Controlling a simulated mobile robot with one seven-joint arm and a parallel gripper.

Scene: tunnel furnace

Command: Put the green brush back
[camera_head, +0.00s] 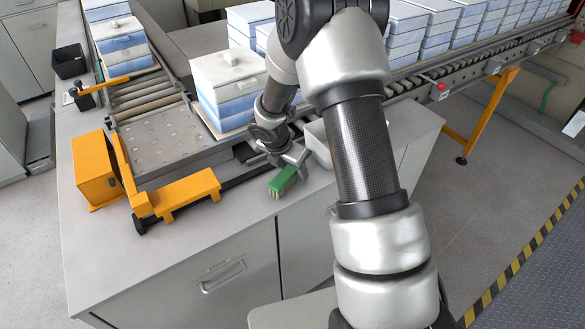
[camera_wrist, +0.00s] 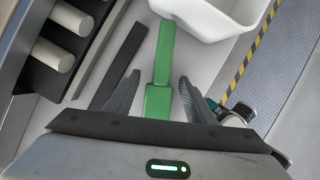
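The green brush (camera_head: 283,180) is on the grey counter near its front edge, its pale bristles just visible. In the wrist view the green brush (camera_wrist: 160,85) lies lengthwise between the fingers, its narrower part pointing away toward a white bin (camera_wrist: 222,14). My gripper (camera_wrist: 160,78) is open, with a gap visible on both sides of the brush. In the head view my gripper (camera_head: 293,160) is just above and behind the brush. The white bin (camera_head: 318,142) is partly hidden by my arm.
A black bar (camera_wrist: 118,66) lies left of the brush. A roller conveyor (camera_head: 150,97) with blue-and-white boxes (camera_head: 226,92) is behind. An orange stop (camera_head: 186,190) and orange box (camera_head: 95,168) stand to the left. The counter's front edge is close to the brush.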

